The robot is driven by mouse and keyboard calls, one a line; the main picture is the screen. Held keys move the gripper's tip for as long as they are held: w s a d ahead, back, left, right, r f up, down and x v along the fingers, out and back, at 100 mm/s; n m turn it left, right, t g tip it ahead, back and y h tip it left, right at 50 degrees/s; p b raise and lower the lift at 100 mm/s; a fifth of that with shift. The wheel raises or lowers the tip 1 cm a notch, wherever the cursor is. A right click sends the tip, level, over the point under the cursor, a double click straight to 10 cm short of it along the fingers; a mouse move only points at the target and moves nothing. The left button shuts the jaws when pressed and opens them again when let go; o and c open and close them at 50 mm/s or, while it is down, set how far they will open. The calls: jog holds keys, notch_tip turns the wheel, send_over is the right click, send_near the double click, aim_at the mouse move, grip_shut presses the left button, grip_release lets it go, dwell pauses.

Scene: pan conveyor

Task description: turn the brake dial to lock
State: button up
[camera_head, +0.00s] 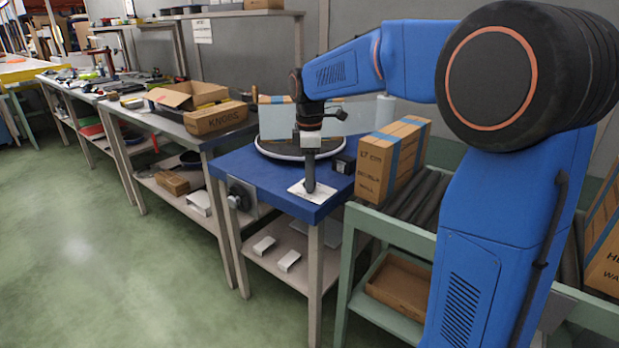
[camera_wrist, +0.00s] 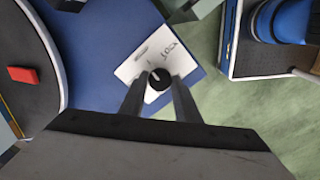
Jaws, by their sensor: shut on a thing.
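The brake dial (camera_wrist: 158,84) is a small round black knob with a pale mark on top. It stands on a white plate (camera_wrist: 135,66) with dark lettering, too small to read surely. The plate also shows in the head view (camera_head: 325,194), near the front corner of the blue table (camera_head: 258,178). My gripper (camera_wrist: 157,88) points down over the plate, its two fingers closed on opposite sides of the dial. In the head view my gripper (camera_head: 309,188) stands upright and hides the dial.
A round turntable (camera_head: 268,150) with a carton and a pane lies behind my gripper; a red block (camera_wrist: 23,75) lies on it in the wrist view. A small black box (camera_head: 343,164) sits nearby. A taped carton (camera_head: 372,168) stands on the roller conveyor (camera_head: 412,205) at right.

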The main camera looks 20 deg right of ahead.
jog(key=m, duration=0.5)
jog(key=shift+m, duration=0.4)
jog(key=m, duration=0.5)
dwell(0.4)
jog(key=o, duration=1)
jog(key=shift+o, duration=0.2)
notch_tip(320, 180, up, 18)
jog(key=shift+f, duration=0.25)
